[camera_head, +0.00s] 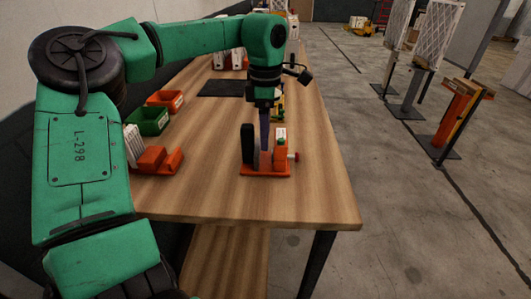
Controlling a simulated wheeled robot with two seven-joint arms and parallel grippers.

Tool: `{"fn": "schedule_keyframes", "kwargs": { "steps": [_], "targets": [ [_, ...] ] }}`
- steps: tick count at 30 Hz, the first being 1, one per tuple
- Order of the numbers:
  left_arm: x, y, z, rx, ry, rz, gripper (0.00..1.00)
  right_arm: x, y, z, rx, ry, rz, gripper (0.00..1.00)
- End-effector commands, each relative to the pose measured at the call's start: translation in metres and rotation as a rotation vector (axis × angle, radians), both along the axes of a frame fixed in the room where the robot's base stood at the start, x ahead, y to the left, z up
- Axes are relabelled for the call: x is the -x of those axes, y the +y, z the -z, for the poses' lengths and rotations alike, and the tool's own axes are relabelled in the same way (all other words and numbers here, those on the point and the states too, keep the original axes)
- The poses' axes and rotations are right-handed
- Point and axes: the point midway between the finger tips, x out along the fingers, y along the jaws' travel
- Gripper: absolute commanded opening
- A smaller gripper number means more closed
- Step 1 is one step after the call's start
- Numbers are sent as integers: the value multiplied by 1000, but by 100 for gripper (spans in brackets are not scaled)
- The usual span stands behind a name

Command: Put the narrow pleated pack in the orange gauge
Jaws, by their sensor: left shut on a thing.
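The orange gauge (265,172) stands near the front of the wooden table. It has a dark upright block on its left, an orange post on its right and a red knob at its right end. My left gripper (265,124) points straight down over the gap between block and post. It is shut on the narrow pleated pack (264,136), which looks like a thin bluish-purple upright strip. Its lower end is between the block and the post; I cannot tell whether it touches the base. The fingertips are too small to make out. My right gripper is not in view.
An orange tray (168,169) with white and orange pieces, a green bin (148,121) and an orange bin (165,100) line the table's left side. A dark mat (221,88) lies farther back. A yellow-green object stands behind the gauge. The table (325,190) is clear at front right.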

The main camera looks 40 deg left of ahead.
Motion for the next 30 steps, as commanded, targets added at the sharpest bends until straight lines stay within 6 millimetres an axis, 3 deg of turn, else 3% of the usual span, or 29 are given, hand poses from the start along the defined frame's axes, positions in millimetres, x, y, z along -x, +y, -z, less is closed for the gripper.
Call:
{"fn": "schedule_keyframes", "kwargs": {
  "steps": [4,12,20,21,23,30],
  "targets": [
    [0,0,16,0,0,-1,22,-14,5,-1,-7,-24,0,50],
    [0,0,59,0,0,-1,22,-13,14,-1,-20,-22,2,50],
    [0,0,62,-1,-2,-1,22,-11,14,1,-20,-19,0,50],
    [0,0,62,-1,-2,-1,78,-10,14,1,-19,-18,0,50],
    [0,0,62,-1,-2,-1,100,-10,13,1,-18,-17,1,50],
    [0,0,60,-1,-2,-1,100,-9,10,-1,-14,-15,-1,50]
  ]
}}
